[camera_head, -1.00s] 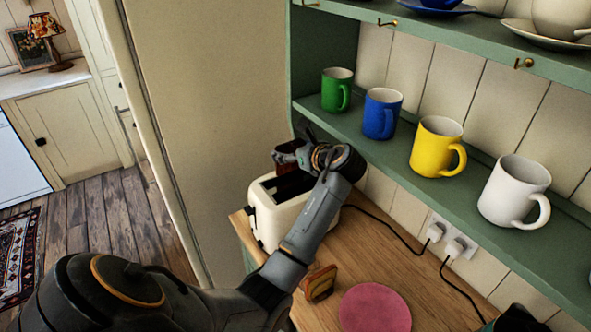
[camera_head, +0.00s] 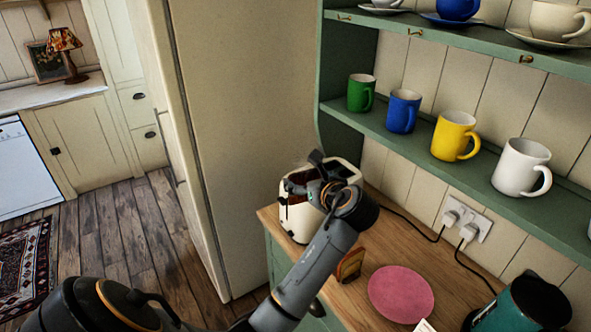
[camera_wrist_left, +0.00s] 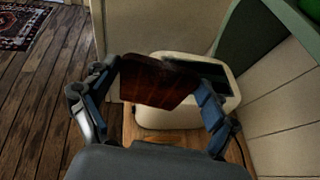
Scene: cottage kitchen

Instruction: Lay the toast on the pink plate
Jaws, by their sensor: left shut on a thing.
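My left gripper (camera_head: 318,180) is over the cream toaster (camera_head: 296,222) on the wooden counter. It is shut on a dark brown slice, the toast (camera_head: 299,178). In the left wrist view the toast (camera_wrist_left: 157,82) sits between the two fingertips (camera_wrist_left: 160,85), in front of the toaster (camera_wrist_left: 165,118) and covering part of its top. I cannot tell whether the toast is fully clear of the slot. The flat pink plate (camera_head: 401,294) lies bare on the counter, to the right of the toaster. My right gripper is not in view.
A small orange-brown slice-shaped thing (camera_head: 350,265) stands between toaster and plate. A teal and black vessel (camera_head: 530,303) is at the lower right. Green shelves (camera_head: 440,150) with several mugs overhang the counter's back. Cords run to a wall socket (camera_head: 467,219).

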